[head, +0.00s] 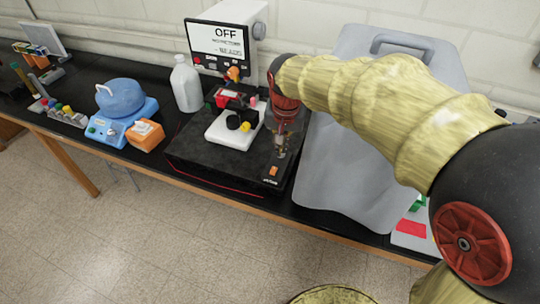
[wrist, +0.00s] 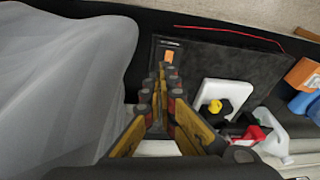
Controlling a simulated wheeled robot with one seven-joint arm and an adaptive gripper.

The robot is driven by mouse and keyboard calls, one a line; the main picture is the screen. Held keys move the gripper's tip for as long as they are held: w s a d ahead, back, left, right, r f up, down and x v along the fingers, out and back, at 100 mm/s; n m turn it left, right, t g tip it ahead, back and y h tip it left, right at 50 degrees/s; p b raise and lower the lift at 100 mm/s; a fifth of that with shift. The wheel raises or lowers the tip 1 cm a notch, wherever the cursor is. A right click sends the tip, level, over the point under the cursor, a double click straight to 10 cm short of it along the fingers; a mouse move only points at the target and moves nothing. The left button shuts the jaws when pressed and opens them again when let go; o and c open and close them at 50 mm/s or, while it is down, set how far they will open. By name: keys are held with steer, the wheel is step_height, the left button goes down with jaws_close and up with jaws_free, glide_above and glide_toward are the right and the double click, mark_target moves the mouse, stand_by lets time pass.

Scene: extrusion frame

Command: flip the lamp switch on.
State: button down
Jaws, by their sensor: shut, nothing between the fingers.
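The lamp switch is a small orange rocker (head: 273,171) at the front right corner of the black platform (head: 200,150) under a microscope. In the wrist view the switch (wrist: 169,56) lies just beyond my fingertips. My gripper (head: 280,153) points down over the right side of the platform, close behind the switch. It is shut and empty. The fingertips (wrist: 166,72) come together beside the switch's near edge in the wrist view; I cannot tell whether they touch it. The screen (head: 218,42) on the microscope reads OFF.
The white microscope base (head: 228,130) with black and yellow knobs stands left of my gripper. A large grey cover (head: 335,150) stands close on the right. A white bottle (head: 186,85), an orange box (head: 145,135) and a blue device (head: 122,108) are further left.

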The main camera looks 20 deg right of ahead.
steer(key=m+g+p, duration=0.1)
steer(key=m+p, duration=0.1)
steer(key=p, duration=0.1)
glide_above(274, 167)
steer(key=s+a, duration=0.1)
steer(key=s, duration=0.1)
step_height(274, 167, down, 4)
steer(key=shift+w+a+f, duration=0.2)
steer(key=shift+f, duration=0.2)
steer(key=shift+f, duration=0.1)
steer(key=f, duration=0.4)
steer(key=w+f, duration=0.1)
steer(key=f, duration=0.4)
steer(key=d+f, duration=0.1)
steer(key=f, duration=0.3)
steer(key=shift+w+f+p, duration=0.2)
steer(key=shift+f+p, duration=0.1)
steer(key=shift+f, duration=0.1)
